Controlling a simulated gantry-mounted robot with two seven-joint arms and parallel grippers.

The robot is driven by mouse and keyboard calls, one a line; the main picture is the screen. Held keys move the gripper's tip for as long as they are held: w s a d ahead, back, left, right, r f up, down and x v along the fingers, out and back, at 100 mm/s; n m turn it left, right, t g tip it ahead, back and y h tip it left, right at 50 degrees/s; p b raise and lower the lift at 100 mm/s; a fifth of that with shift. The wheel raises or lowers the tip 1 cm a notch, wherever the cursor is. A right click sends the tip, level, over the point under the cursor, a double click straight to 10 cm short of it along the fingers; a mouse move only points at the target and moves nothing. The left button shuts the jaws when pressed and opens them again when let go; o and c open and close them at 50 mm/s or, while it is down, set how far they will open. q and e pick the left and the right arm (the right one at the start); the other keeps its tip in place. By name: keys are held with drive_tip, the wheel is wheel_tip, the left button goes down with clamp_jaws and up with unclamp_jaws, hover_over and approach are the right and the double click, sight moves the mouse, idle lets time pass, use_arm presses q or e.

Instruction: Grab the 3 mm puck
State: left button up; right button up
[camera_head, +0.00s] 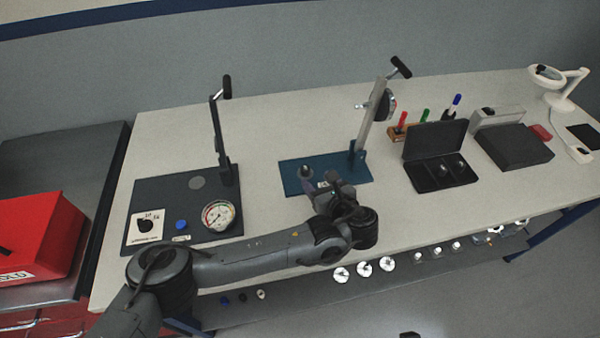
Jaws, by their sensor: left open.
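No label for a 3 mm puck can be read, so I cannot tell which piece it is. An open black case (412,172) right of centre holds a few small metallic pieces (443,169) in its recesses. My right gripper is not in view.
A lever stand (366,125) rises from the blue plate, close to my left gripper. Another stand (219,130) and a dial gauge (218,215) are on the dark mat. Bare table (260,130) lies between the stands.

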sight(305, 168)
use_arm(q)
drive_tip(key=shift+x, duration=1.1)
drive_tip(key=shift+b+x, duration=1.05)
drive_tip(key=shift+x, duration=1.55)
drive_tip(key=shift+a, duration=0.1)
drive_tip(key=shift+c, duration=0.4)
clamp_jaws()
drive_tip(key=shift+r, duration=0.1)
